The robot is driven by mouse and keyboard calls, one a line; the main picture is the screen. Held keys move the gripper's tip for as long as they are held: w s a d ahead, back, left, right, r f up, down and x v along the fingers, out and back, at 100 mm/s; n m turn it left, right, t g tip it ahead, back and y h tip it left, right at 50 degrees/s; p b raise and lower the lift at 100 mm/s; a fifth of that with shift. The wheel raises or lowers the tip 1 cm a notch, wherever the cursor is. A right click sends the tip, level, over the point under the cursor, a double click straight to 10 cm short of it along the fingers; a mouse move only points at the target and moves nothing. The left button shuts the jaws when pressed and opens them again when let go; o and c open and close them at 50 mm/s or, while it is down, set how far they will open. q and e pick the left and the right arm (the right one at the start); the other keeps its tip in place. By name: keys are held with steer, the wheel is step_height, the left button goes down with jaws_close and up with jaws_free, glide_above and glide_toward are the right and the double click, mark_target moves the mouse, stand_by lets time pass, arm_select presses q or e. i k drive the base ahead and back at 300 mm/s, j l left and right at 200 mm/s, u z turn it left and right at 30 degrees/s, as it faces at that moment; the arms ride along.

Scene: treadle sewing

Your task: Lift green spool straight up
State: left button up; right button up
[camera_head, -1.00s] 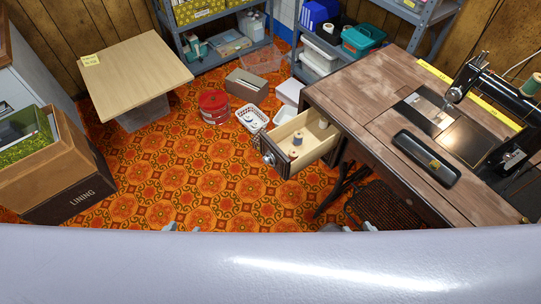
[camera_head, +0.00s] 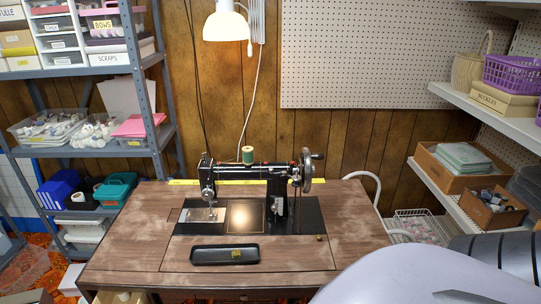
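The green spool (camera_head: 248,154) stands upright on top of the black sewing machine (camera_head: 262,172), towards the middle of its arm. The machine sits on the wooden sewing table (camera_head: 130,240), with its handwheel on the right. Neither of my grippers shows in the head view, so I cannot see whether they are open or shut. A large pale part of my own body fills the lower right corner.
A black tray (camera_head: 224,254) lies on the table in front of the machine. A yellow tape measure runs behind it. A white lamp (camera_head: 226,24) hangs above. Shelves with boxes stand left and right. A white chair back (camera_head: 364,184) rises at the right.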

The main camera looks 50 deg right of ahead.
mark_target(248, 151)
steer(key=z, duration=1.2)
